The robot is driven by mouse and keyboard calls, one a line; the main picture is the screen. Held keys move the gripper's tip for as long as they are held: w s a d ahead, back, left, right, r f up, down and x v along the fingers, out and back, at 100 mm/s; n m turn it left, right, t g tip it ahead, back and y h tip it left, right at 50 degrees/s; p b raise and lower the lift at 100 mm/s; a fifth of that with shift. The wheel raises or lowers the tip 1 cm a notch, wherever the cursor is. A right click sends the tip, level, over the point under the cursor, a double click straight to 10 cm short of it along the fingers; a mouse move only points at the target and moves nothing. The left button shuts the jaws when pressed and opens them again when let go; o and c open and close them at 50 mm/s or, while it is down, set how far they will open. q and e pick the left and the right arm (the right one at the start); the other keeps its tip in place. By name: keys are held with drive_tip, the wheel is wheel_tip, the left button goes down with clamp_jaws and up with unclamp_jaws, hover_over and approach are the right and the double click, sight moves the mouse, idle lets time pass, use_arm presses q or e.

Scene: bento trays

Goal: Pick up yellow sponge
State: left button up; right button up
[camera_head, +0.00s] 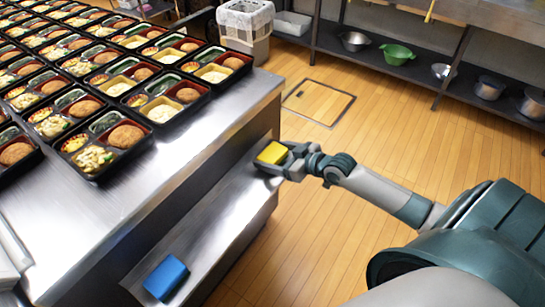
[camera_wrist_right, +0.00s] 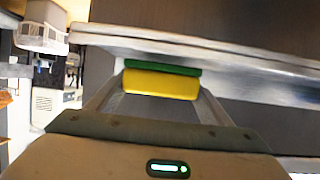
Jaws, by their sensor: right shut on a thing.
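The yellow sponge (camera_head: 272,153) is between the fingers of my right gripper (camera_head: 276,161), at the far right end of the lower metal shelf in the head view. In the right wrist view the sponge (camera_wrist_right: 161,84) shows a yellow body with a green layer on its far side. The fingers of my right gripper (camera_wrist_right: 158,95) are on both sides of it, shut on it. I cannot tell whether the sponge still touches the shelf. My left gripper is in neither view.
A blue sponge-like block (camera_head: 166,277) lies on the lower metal shelf (camera_head: 205,235). Above it, the steel counter (camera_head: 190,150) carries many black bento trays (camera_head: 165,118). A bin (camera_head: 245,28) stands behind. A rack with bowls (camera_head: 397,53) is at the back right. The wooden floor beside my right arm is clear.

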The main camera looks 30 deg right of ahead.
wheel_tip(320, 180, up, 3)
drive_tip(key=shift+f, duration=0.1)
use_arm(q)
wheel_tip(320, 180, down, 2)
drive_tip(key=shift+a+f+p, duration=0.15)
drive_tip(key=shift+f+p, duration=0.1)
drive_tip(key=shift+p, duration=0.2)
use_arm(e)
drive_tip(key=s+d+r, duration=0.1)
drive_tip(key=s+r, duration=0.6)
drive_tip(key=s, duration=0.4)
drive_tip(key=shift+s+d, duration=0.15)
drive_tip(key=shift+s, duration=0.15)
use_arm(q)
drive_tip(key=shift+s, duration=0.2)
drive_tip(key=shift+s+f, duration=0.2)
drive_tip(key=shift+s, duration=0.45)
use_arm(e)
drive_tip(key=shift+o, duration=0.5)
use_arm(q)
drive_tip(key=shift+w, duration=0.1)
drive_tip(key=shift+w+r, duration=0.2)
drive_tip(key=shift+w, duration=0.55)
